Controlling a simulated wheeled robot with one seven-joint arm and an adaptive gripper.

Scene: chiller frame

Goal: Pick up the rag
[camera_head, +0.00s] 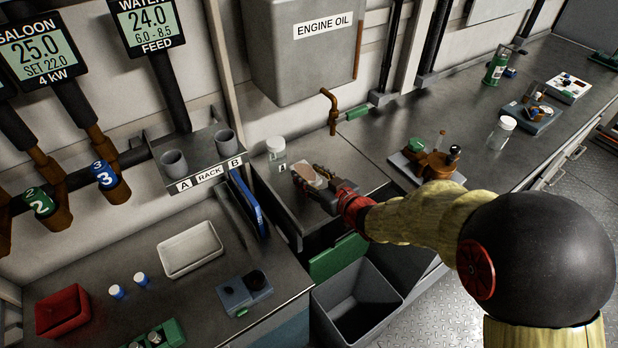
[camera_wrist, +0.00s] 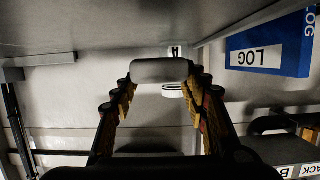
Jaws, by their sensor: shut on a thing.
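The rag shows as a pale, rounded bundle (camera_head: 308,175) in the head view, at the end of my gripper (camera_head: 316,179). In the wrist view the rag (camera_wrist: 160,71) is a light grey roll spanning the gap between my two fingertips (camera_wrist: 163,78). My gripper is shut on it. The rag is over the steel counter, near a clear jar with a white lid (camera_head: 276,150). I cannot tell whether the rag touches the counter. Part of it is hidden by the fingers.
A rack (camera_head: 204,160) with two cups and a blue log book (camera_head: 246,204) stand to the left. Open grey bins (camera_head: 357,300) are below the counter's front. The engine oil tank (camera_head: 305,50) hangs behind.

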